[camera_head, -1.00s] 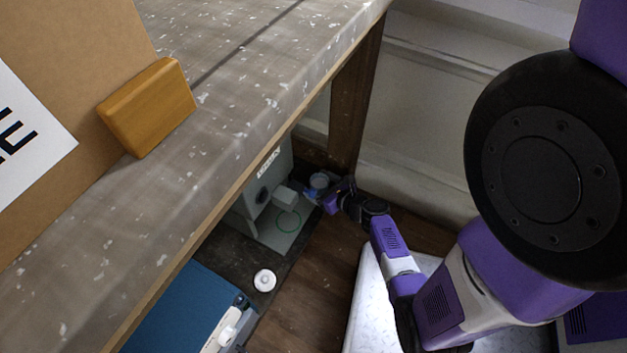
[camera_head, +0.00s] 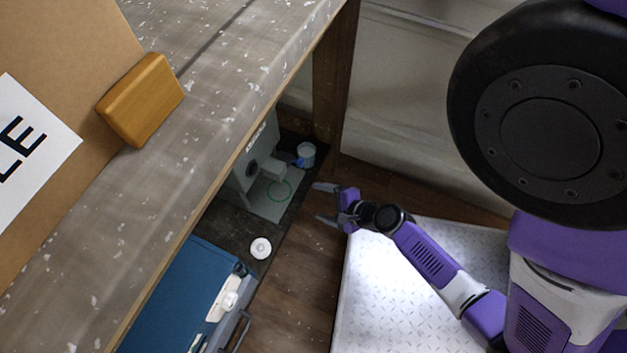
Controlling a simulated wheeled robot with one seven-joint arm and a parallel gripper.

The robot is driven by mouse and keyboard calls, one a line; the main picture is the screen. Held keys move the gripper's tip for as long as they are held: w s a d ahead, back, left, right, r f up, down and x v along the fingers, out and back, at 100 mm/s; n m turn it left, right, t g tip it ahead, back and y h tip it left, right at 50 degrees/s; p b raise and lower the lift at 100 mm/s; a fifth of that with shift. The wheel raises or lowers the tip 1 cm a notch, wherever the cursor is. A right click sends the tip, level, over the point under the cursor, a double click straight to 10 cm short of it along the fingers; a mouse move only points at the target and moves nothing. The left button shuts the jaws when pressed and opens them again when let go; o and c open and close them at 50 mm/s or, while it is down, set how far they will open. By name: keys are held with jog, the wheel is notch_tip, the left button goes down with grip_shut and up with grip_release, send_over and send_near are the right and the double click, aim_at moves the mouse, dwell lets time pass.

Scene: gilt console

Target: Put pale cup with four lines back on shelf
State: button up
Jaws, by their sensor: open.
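A small pale bluish cup (camera_head: 306,151) stands on the dark lower shelf (camera_head: 240,222), at its far end near the table leg. A blue part shows at its lower left; lines on it are too small to make out. My gripper (camera_head: 319,203) is open and empty, to the right of and nearer than the cup, just off the shelf's edge. Its two fingers point left, apart from the cup.
A grey machine (camera_head: 262,170) with a green ring on its base stands beside the cup. A white round object (camera_head: 260,248) and a blue case (camera_head: 178,305) are nearer on the shelf. The tabletop (camera_head: 200,140) overhangs, holding a wooden block (camera_head: 141,100) and cardboard box (camera_head: 75,60).

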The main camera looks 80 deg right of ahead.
jog(key=a+r+n+t+y, duration=0.1)
jog(key=a+r+n+t, duration=0.1)
jog(key=a+r+n, duration=0.3)
jog(key=a+r+n+t+y, duration=0.1)
jog(key=a+r+n, duration=0.5)
jog(key=r+n, duration=0.8)
jog(key=a+r+n+t+y, duration=0.2)
jog(key=a+r+n, duration=0.4)
jog(key=r+n, duration=0.4)
notch_tip(320, 180, up, 2)
jog(key=shift+s+a+r+t, duration=0.1)
jog(key=shift+s+a+t, duration=0.15)
jog(key=shift+s+t, duration=0.1)
jog(key=shift+s, duration=0.1)
